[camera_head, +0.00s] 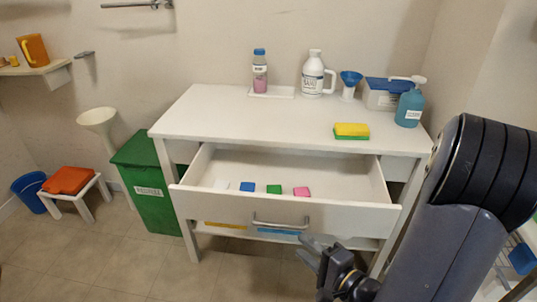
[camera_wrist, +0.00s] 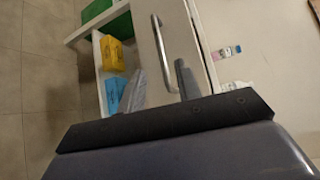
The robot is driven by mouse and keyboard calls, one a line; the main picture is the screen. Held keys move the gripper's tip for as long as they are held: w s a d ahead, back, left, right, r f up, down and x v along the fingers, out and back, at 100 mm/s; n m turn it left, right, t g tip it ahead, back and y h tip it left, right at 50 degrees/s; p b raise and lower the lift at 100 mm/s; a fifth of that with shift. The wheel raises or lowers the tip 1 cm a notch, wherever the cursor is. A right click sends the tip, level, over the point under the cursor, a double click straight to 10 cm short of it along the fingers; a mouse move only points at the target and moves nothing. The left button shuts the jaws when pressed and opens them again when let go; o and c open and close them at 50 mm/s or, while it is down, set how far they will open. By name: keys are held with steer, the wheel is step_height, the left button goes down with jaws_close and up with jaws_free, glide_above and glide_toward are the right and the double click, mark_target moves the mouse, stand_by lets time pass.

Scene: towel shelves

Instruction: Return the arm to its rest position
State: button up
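My gripper (camera_head: 313,252) is in front of the white table, low and to the right of the drawer handle (camera_head: 280,224). Its two grey fingers (camera_wrist: 162,86) stand apart in the wrist view, with nothing between them. The handle (camera_wrist: 160,48) shows beyond the fingers, apart from them. My dark arm fills the right side of the head view. The drawer (camera_head: 285,208) is pulled open. Inside it are a white, a blue (camera_head: 248,186), a green (camera_head: 274,189) and a pink block (camera_head: 301,191).
A yellow-green sponge (camera_head: 351,131), pink bottle (camera_head: 260,75), white jug (camera_head: 314,75) and blue pump bottle (camera_head: 410,105) stand on the table. Yellow and blue boxes (camera_wrist: 114,92) lie on the lower shelf. A green bin (camera_head: 150,185) stands left. The floor in front is clear.

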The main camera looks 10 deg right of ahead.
mark_target(279, 227)
steer(key=shift+w, duration=0.15)
steer(key=shift+b+x, duration=1)
steer(key=shift+x, duration=4.3)
